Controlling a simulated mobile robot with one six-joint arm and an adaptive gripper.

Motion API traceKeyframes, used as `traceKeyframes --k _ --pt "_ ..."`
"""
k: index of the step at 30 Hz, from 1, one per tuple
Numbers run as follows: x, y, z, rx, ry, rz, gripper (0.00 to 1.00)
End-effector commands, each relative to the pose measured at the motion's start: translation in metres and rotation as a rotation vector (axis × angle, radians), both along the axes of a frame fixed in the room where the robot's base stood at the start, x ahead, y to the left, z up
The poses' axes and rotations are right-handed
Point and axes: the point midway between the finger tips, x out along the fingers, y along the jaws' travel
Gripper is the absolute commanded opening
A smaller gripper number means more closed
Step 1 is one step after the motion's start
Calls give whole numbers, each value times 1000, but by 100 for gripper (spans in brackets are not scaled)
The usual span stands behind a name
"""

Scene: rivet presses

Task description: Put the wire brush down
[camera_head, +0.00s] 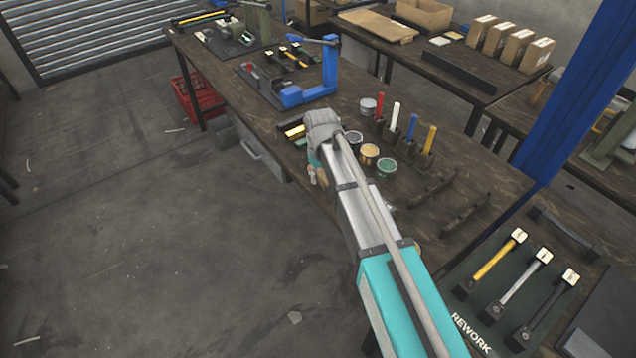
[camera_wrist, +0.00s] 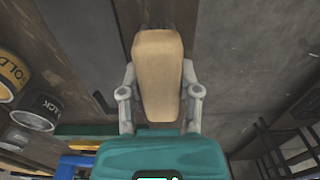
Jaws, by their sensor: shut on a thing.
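The wire brush (camera_wrist: 158,60) shows in the wrist view as a tan wooden block, narrower toward the near end. My gripper (camera_wrist: 160,92) is shut on it, with one grey finger on each side. Its bristles are not visible. In the head view my gripper (camera_head: 314,176) is mostly hidden behind my own wrist, at the front edge of the dark wooden workbench (camera_head: 330,213). I cannot tell whether the brush touches the bench.
Several paint cans, including a gold one (camera_head: 369,153) and a green one (camera_head: 387,168), stand right of my wrist. Behind them are upright coloured handles (camera_head: 412,127). A blue press (camera_head: 318,85) stands farther back. Bare bench lies around the black racks (camera_head: 465,212). Open floor lies left.

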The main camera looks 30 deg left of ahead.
Motion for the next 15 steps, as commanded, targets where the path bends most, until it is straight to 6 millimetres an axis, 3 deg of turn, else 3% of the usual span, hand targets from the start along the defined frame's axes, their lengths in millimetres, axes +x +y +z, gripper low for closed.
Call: traceKeyframes --k 6,15 --pt "0 -1 -20 0 0 0 6" --pt "0 -1 -23 0 0 -1 6"
